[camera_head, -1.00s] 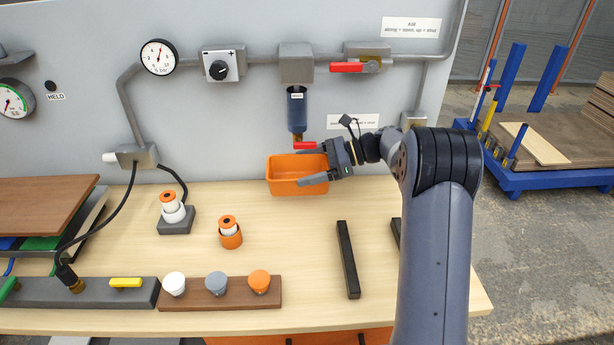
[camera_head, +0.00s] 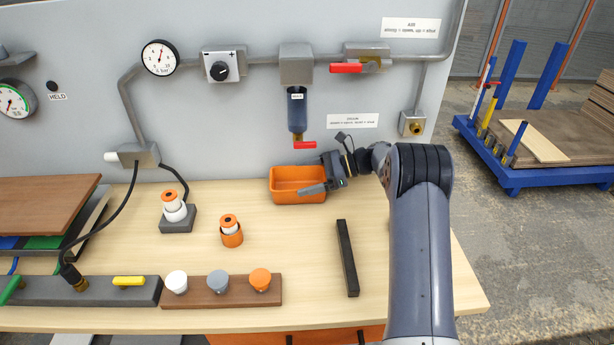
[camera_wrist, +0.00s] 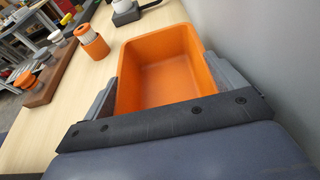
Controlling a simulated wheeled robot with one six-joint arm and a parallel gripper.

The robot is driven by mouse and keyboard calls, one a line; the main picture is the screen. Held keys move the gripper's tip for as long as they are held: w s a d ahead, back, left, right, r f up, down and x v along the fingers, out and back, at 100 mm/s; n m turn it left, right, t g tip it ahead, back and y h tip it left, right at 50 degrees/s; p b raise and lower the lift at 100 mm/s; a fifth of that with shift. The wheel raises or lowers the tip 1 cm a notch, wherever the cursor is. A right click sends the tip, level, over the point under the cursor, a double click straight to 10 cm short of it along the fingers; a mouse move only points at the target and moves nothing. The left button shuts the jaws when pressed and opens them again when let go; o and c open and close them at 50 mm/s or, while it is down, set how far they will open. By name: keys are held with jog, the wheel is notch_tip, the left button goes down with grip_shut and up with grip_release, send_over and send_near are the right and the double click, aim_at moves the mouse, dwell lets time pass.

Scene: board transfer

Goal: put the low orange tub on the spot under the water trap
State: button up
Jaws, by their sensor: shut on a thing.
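The low orange tub (camera_head: 298,196) is upright and empty at the back of the wooden bench, close to the grey panel. It fills the middle of the wrist view (camera_wrist: 160,68). My gripper (camera_head: 312,181) reaches it from the right, with its two fingers along opposite sides of the tub, and is shut on it. The water trap (camera_head: 297,110), a dark bowl with a red lever (camera_head: 305,145) at its bottom, hangs on the panel above the tub. The spot under the trap cannot be made out. I cannot tell whether the tub touches the bench.
An orange-and-white piece on a grey block (camera_head: 177,216) and an orange cup (camera_head: 231,236) stand left of the tub. A black bar (camera_head: 347,258) lies to the front right. A brown block with several knobs (camera_head: 220,291) is at the front. Bench between is clear.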

jog(key=shift+f, duration=0.1)
jog(key=o, duration=0.8)
jog(key=shift+d, duration=0.1)
jog(key=f+v, duration=0.1)
jog(key=v, duration=0.3)
jog(key=f+b+v, duration=0.1)
jog(key=v, duration=0.4)
jog(key=d+f+v, duration=0.1)
jog(key=v, duration=0.4)
jog(key=shift+d+b, duration=0.15)
jog(key=shift+b, duration=0.2)
